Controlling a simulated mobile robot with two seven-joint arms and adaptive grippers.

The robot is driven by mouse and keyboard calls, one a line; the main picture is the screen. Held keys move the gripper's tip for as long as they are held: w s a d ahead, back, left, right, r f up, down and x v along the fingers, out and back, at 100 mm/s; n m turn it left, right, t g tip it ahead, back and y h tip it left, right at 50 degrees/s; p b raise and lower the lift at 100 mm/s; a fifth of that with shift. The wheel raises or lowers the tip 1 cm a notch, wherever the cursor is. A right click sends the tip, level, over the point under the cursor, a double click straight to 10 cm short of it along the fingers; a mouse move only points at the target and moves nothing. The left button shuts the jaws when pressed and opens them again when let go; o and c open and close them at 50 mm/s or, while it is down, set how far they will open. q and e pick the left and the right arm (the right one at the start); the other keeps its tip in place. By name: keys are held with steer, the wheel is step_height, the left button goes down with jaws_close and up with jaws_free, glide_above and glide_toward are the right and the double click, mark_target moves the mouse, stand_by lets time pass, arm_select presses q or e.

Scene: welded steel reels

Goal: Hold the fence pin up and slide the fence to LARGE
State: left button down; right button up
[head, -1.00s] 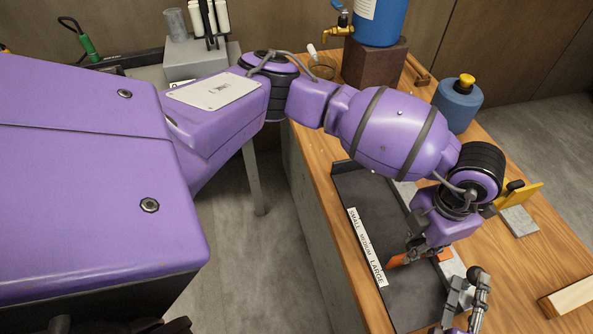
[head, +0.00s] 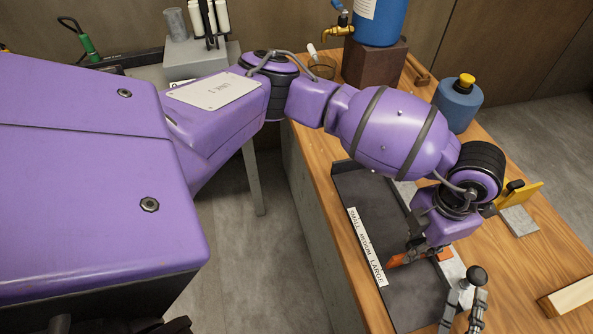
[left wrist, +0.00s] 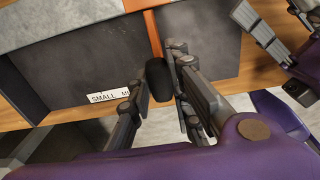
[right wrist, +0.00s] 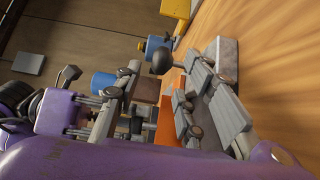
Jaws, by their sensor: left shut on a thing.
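The orange fence (head: 408,257) crosses the dark tray (head: 352,185) near the LARGE end of the white label (head: 367,247). In the left wrist view the fence (left wrist: 153,35) ends at a black handle (left wrist: 159,80). My left gripper (left wrist: 154,82) is shut on this handle; in the head view its wrist partly hides it. A black ball knob (head: 477,276), seemingly the fence pin's, stands right of the fence. It also shows in the right wrist view (right wrist: 163,60). My right gripper (head: 466,300) is open, its fingers just below the knob in the head view.
A grey block (head: 518,221) with a yellow part (head: 525,195) stands right of my left wrist. A blue bottle (head: 457,105) and a blue drum (head: 380,20) stand farther back. A pale block (head: 570,297) lies at the right. Bare wood (head: 510,265) lies between.

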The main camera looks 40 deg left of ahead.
arm_select(q)
steer(key=c, duration=1.7)
jaws_free()
steer(key=shift+w+d+r, duration=0.1)
steer(key=shift+w+r, duration=0.15)
steer(key=shift+o, duration=0.6)
steer(key=shift+s+f, duration=0.1)
steer(key=shift+s+r, duration=0.1)
steer(key=shift+r, duration=3.35)
steer(key=shift+s+f, duration=0.1)
